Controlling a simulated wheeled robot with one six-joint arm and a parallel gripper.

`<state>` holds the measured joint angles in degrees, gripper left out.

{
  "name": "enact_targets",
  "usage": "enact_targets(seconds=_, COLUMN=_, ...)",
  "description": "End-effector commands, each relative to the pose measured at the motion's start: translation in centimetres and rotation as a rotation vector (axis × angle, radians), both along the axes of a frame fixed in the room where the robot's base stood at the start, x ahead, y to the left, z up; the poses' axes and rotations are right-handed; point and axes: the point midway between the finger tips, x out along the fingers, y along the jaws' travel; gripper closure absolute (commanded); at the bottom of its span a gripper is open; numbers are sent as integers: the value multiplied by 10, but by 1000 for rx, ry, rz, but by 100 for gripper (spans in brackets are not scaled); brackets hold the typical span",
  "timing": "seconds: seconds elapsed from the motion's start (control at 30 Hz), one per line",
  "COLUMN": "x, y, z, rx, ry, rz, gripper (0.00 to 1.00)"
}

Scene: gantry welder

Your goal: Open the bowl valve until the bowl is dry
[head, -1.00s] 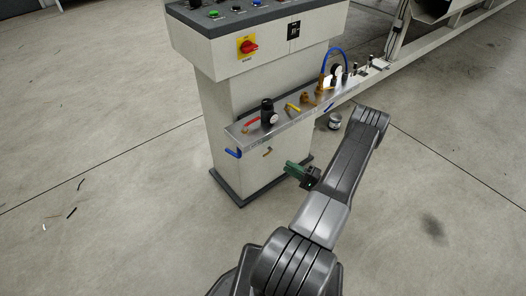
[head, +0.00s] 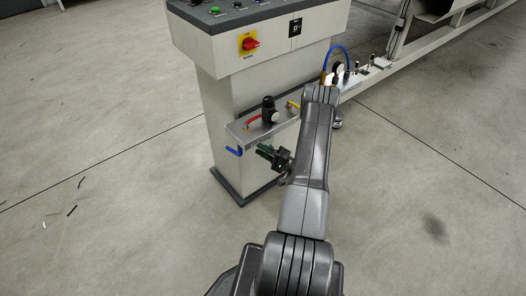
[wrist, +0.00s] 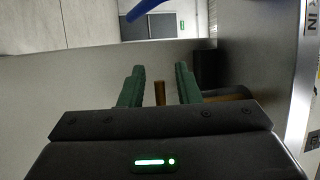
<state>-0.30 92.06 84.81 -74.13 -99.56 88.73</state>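My gripper (head: 264,150) is just below the front of the metal shelf on the grey pedestal. In the wrist view its two green fingers (wrist: 158,88) are open. A small upright brass-coloured piece (wrist: 160,93) shows in the gap between them, and I cannot see contact. I cannot tell for sure that it is the bowl valve. Another brass-coloured part (wrist: 236,95) lies partly hidden behind the right finger. The black regulator (head: 268,110) with a round gauge (head: 274,117) stands on the shelf above. Its bowl and any water are not clearly visible.
The metal shelf (head: 250,132) overhangs my gripper. A blue lever (head: 234,150) sticks out at its left end and shows in the wrist view (wrist: 146,8). Red and yellow handles (head: 253,120) are on top.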

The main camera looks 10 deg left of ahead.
Motion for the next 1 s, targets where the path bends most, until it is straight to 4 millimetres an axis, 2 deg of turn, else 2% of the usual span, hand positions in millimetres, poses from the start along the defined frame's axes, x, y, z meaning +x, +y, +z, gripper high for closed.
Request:
enact_targets(seconds=0.23, x=0, y=0, z=0, rx=0, ry=0, rz=0, gripper=72)
enact_targets(seconds=0.37, x=0, y=0, z=0, rx=0, ry=0, rz=0, gripper=98)
enact_targets(seconds=0.4, x=0, y=0, z=0, rx=0, ry=0, rz=0, gripper=100)
enact_targets(seconds=0.77, x=1, y=0, z=-2, rx=-21, ry=-27, rz=-2, gripper=100)
enact_targets(seconds=1.0, x=1, y=-1, z=-8, rx=-100, ry=-128, rz=-1, gripper=100)
